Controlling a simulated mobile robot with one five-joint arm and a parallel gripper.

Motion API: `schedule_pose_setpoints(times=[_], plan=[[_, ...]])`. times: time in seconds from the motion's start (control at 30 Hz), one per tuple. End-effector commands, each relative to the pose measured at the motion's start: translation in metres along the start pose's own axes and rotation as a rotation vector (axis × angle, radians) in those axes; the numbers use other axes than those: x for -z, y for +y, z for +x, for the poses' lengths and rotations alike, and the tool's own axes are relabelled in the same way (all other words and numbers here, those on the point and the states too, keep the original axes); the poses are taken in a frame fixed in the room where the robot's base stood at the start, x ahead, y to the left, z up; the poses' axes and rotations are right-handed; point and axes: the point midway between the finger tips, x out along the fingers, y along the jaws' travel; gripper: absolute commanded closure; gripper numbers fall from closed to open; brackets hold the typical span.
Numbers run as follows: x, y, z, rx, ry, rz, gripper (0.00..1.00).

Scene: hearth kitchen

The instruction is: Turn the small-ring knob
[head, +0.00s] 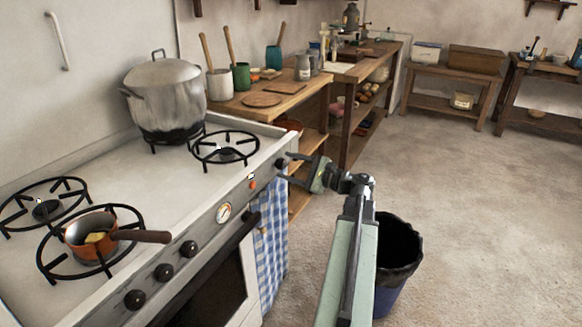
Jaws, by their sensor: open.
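The white stove fills the left side of the head view. A dark knob (281,165) sits at the far right end of its front panel, below the small black ring (225,148). I cannot read any marking that names it. My gripper (289,167) is open in front of this knob, its two fingers pointing left at the panel, one above and one below the knob's height. I cannot tell whether they touch it. Three more dark knobs are on the panel at lower left: one (188,248), another (163,272) and the nearest (134,299).
A large lidded pot (165,95) stands at the back of the stove. A copper saucepan (90,235) sits on a front ring, handle pointing right. A checked towel (271,235) hangs below the panel. A dark bin (398,255) stands right of my arm. The floor beyond is clear.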

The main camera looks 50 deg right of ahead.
Motion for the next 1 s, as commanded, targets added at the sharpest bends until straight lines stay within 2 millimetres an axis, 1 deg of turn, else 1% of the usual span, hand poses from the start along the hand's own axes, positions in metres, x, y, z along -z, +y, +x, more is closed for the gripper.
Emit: schedule_pose_setpoints(times=[0.03, 0.07, 0.1, 0.17, 0.2, 0.23, 0.27, 0.47, 0.67, 0.87, 1.0], plan=[[0.0, 0.0, -0.0002, 0.0, 0.0, 0.0, 0.43], [0.0001, -0.0001, -0.0003, 0.0, 0.0, 0.0, 0.49], [0.0001, -0.0001, -0.0003, 0.0, 0.0, 0.0, 0.6], [0.0001, -0.0001, -0.0005, 0.0, 0.0, 0.0, 0.76], [0.0001, -0.0001, -0.0005, 0.0, 0.0, 0.0, 0.88], [0.0001, -0.0001, -0.0006, 0.0, 0.0, 0.0, 0.96], [0.0002, -0.0001, -0.0006, 0.0, 0.0, 0.0, 1.0], [0.0003, -0.0001, -0.001, 0.0, 0.001, -0.011, 1.0], [0.0004, -0.0002, -0.0013, 0.0, 0.001, -0.076, 1.0], [0.0005, -0.0003, -0.0016, 0.0, 0.001, -0.217, 1.0], [0.0006, -0.0004, -0.0018, 0.0, 0.002, -0.346, 1.0]])
